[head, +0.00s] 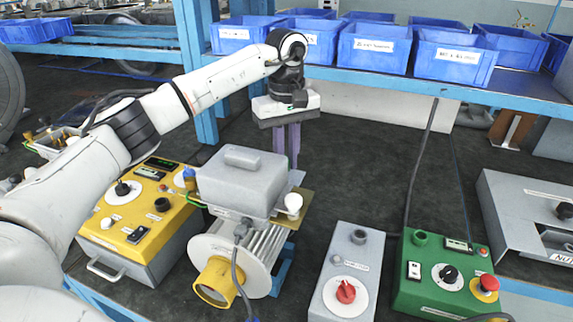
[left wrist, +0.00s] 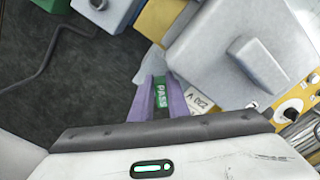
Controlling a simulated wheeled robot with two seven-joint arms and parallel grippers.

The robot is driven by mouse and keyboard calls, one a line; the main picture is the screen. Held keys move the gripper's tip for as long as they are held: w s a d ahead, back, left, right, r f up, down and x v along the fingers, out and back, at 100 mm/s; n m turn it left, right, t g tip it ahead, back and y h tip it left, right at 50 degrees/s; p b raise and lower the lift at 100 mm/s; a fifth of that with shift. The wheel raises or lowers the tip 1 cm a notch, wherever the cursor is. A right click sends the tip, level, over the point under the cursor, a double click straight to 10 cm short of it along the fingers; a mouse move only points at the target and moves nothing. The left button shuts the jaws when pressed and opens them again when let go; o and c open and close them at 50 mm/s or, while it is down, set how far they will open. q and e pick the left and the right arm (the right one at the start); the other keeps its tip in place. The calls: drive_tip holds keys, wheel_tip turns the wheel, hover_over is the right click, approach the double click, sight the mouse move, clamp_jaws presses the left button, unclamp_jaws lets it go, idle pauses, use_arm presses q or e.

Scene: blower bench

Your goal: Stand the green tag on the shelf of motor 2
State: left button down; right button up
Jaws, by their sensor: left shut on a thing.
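My left gripper (head: 289,160) points down at the back right side of a motor with a grey box (head: 240,178) on top, a finned body and a yellow end ring (head: 217,282). In the left wrist view its purple fingers (left wrist: 162,88) are shut on the green tag (left wrist: 161,91), which reads PASS. The tag is not visible in the head view. A small light grey shelf (left wrist: 149,66) shows just past the fingertips, beside the grey box (left wrist: 262,50). I cannot tell whether the tag touches it. No motor number is readable. My right gripper is not in view.
A yellow control box (head: 135,215) stands left of the motor. A grey box with a red knob (head: 347,270) and a green control box (head: 440,275) stand to the right. Blue bins (head: 374,50) line the rack behind. A cable (head: 420,160) runs between rack and bench.

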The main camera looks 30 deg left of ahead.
use_arm(q)
drive_tip(key=shift+f, duration=1.15)
drive_tip(key=shift+f, duration=0.15)
drive_tip(key=c, duration=2)
unclamp_jaws()
wheel_tip(320, 180, up, 12)
drive_tip(key=shift+r+b, duration=0.2)
drive_tip(key=shift+b, duration=0.2)
